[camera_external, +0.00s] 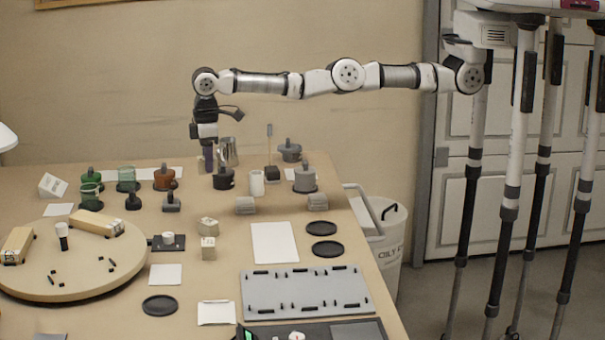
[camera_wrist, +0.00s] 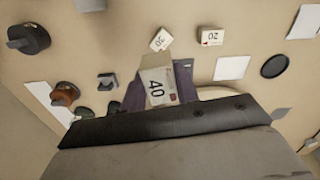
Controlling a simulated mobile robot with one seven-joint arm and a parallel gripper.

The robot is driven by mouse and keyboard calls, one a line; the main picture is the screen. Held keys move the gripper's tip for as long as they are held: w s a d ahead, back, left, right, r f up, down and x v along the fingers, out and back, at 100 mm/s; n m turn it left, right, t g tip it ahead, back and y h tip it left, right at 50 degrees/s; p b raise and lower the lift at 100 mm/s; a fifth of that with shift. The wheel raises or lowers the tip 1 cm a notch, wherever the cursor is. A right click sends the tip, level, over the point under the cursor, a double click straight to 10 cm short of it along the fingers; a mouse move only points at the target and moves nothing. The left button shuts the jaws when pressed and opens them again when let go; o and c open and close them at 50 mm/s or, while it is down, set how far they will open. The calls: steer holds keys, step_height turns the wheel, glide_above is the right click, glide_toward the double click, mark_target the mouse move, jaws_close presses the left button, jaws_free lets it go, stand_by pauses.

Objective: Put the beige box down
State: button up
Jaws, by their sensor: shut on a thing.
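The beige box (camera_wrist: 157,84), printed with "40", sits between the purple fingers of my gripper (camera_wrist: 160,80) in the wrist view. The gripper is shut on it. In the external view my gripper (camera_external: 208,158) points down above the back of the bench, left of the metal pitcher. I cannot make the held box out clearly there. Its height above the bench top is hard to tell.
Two small boxes marked "20" (camera_wrist: 160,40) (camera_wrist: 211,36) lie on the bench (camera_external: 205,285). Mugs and lidded pots, such as a dark pot (camera_external: 223,180), crowd the back. A round wooden board (camera_external: 75,278) stands at left. White cards (camera_external: 274,243) lie flat with bare bench around them.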

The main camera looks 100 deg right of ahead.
steer(key=d+r+m+p, duration=0.1)
steer(key=d+r+m, duration=0.1)
steer(key=d, duration=0.9)
steer(key=b, duration=1.5)
glide_above(210, 216)
step_height(210, 216, down, 14)
steer(key=shift+f, duration=2.9)
steer(key=shift+f+b, duration=0.2)
steer(key=shift+b, duration=0.15)
steer(key=o, duration=1)
